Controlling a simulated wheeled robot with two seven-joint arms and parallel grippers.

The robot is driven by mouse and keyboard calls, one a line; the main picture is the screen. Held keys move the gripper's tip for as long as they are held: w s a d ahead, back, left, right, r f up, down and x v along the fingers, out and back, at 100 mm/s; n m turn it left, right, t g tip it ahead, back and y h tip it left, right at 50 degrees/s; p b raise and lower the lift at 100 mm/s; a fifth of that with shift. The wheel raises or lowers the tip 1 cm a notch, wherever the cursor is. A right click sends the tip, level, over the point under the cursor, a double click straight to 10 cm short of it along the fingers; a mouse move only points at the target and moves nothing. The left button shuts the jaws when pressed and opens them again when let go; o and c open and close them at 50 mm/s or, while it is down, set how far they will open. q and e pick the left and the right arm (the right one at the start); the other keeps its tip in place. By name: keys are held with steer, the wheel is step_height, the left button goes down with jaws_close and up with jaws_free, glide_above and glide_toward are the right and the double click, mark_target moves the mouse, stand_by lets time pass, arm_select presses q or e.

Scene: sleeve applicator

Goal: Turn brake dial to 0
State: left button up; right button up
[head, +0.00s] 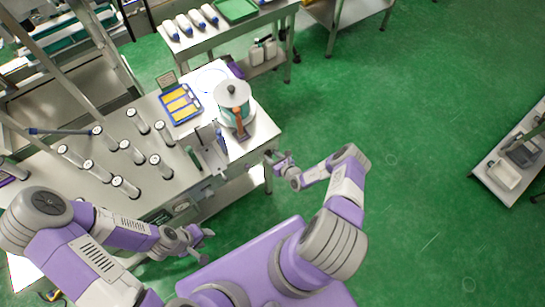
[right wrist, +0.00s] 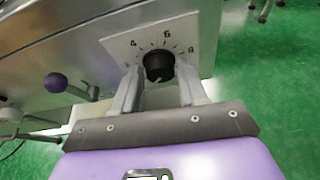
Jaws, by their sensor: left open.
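The brake dial (right wrist: 158,67) is a black round knob on a white scale plate (right wrist: 117,45) with the numbers 4, 6 and 8 readable, fixed to a metal side panel. A pale mark shows low on the knob, but I cannot tell surely which number it points to; the lower scale is partly hidden. My right gripper (right wrist: 158,84) has its fingers apart, one on each side of the knob, with a gap visible on the right. In the head view my right gripper (head: 273,163) is by the table's right end. My left gripper (head: 205,246) is open and empty in front of the table.
A purple ball knob (right wrist: 56,83) on a lever is left of the dial. The metal table (head: 250,150) carries a pot-like vessel (head: 232,92), a blue tray (head: 180,102) and several upright cylinders (head: 161,166).

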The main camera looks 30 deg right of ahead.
steer(key=shift+o, duration=1.4)
steer(key=shift+s, duration=0.1)
steer(key=v, duration=0.7)
steer(key=shift+p, duration=0.4)
steer(key=shift+s+r, duration=0.1)
steer(key=shift+s, duration=0.05)
